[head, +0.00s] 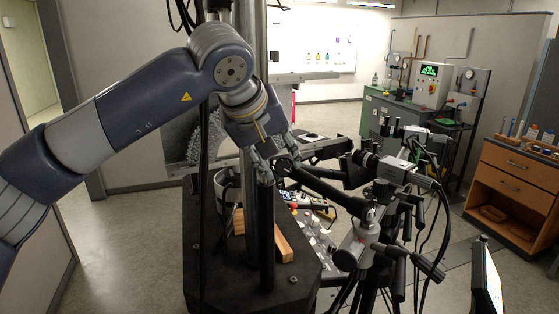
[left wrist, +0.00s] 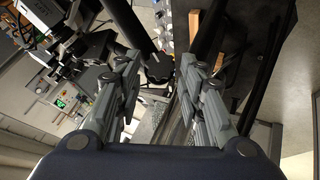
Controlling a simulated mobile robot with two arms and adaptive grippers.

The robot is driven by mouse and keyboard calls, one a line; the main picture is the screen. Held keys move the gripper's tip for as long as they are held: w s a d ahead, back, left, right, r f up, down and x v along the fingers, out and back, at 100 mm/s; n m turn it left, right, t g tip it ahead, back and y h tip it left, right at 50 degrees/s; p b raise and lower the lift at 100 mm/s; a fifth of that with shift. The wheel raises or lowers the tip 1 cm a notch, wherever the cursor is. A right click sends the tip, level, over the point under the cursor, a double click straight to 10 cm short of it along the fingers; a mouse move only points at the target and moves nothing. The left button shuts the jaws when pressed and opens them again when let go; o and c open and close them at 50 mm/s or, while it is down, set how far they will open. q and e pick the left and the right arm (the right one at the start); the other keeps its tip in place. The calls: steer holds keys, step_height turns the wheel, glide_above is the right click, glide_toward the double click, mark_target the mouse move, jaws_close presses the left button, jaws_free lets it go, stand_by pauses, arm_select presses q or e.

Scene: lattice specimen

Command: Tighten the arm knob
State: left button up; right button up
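The arm knob (left wrist: 158,70) is dark and lobed, at the end of a black arm (left wrist: 122,20) in the left wrist view. It appears between the fingertips of my left gripper (left wrist: 160,66), with visible space on both sides. In the head view my left gripper (head: 278,160) points down at the near end of the black arm (head: 325,190), where the knob (head: 284,168) is partly hidden by the fingers. My left gripper is open; whether the knob lies between or just beyond the fingertips I cannot tell. My right gripper is not in view.
A dark pedestal (head: 225,285) with a vertical column (head: 267,235) stands close by my left gripper. Cameras on a stand (head: 393,172) with handles and cables crowd the right side. A wooden drawer cabinet (head: 512,190) stands farther right. Open floor (head: 130,235) lies at left.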

arm_select(q)
steer(key=v, duration=1)
steer(key=shift+r, duration=0.15)
steer(key=shift+s, duration=0.15)
stand_by(0.7)
